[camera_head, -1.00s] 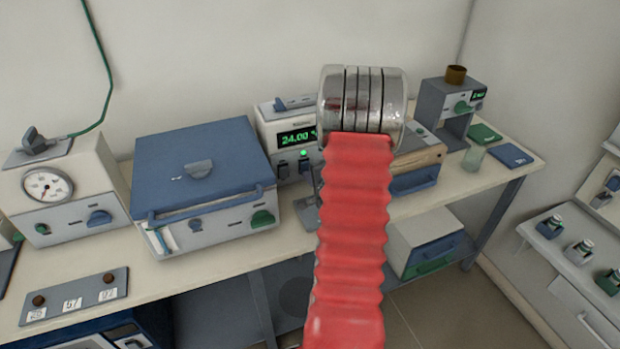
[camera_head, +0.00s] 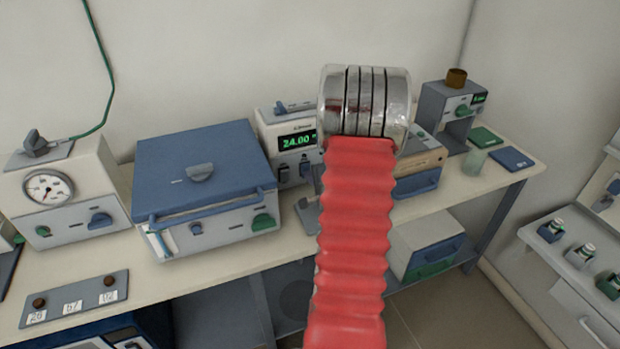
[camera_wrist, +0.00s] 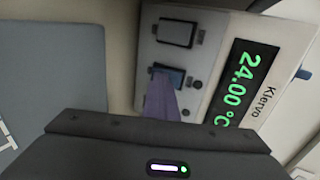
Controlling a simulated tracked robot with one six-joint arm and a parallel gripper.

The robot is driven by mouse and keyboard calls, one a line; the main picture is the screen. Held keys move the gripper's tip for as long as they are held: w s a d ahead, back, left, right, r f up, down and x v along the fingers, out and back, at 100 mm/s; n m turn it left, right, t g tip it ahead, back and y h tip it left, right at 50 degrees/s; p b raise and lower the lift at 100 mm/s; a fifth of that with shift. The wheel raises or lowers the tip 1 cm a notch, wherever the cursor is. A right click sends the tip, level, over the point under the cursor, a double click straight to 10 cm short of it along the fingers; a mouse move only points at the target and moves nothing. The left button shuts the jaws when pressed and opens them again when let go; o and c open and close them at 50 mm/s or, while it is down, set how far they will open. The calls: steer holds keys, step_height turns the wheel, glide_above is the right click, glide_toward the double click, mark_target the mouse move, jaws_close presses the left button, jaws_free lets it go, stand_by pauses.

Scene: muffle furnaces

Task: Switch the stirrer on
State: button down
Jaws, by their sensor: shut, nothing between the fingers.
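A pale instrument (camera_head: 262,140) with a green display reading 24.00 stands on the bench, partly hidden behind my arm. It also fills the right of the wrist view (camera_wrist: 222,30), where its display (camera_wrist: 240,82) reads 24.00 °C. Two dark rocker switches show on its front: one (camera_wrist: 175,32) is clear, the other (camera_wrist: 170,75) is at my fingertips. Small round dark lamps sit beside them, unlit. My gripper (camera_wrist: 160,80) is shut and empty, its tip at or touching that second switch; contact is hard to tell. I cannot read which switch is the stirrer's.
A blue-lidded box (camera_head: 200,165) stands left of the instrument, and a dial unit (camera_head: 60,190) farther left. The bench's front middle is bare.

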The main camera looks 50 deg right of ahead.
steer(key=shift+s+a+r, duration=0.1)
steer(key=shift+s+a, duration=0.25)
steer(key=shift+s, duration=0.15)
steer(key=f+v, duration=0.1)
steer(key=v, duration=1.1)
steer(key=shift+s+a+r, duration=0.15)
steer(key=shift+s+a, duration=0.05)
steer(key=shift+s, duration=0.25)
steer(key=shift+s+a+f, duration=0.1)
steer(key=shift+s+f, duration=0.05)
steer(key=shift+f, duration=0.5)
steer(key=x, duration=0.8)
steer(key=r+x, duration=0.1)
steer(key=x, duration=0.3)
steer(key=shift+w+d+f, duration=0.15)
steer(key=shift+w+d, duration=0.1)
steer(key=shift+w, duration=0.15)
steer(key=shift+w+d+f, duration=0.1)
steer(key=shift+w+d, duration=0.25)
steer(key=shift+w, duration=0.2)
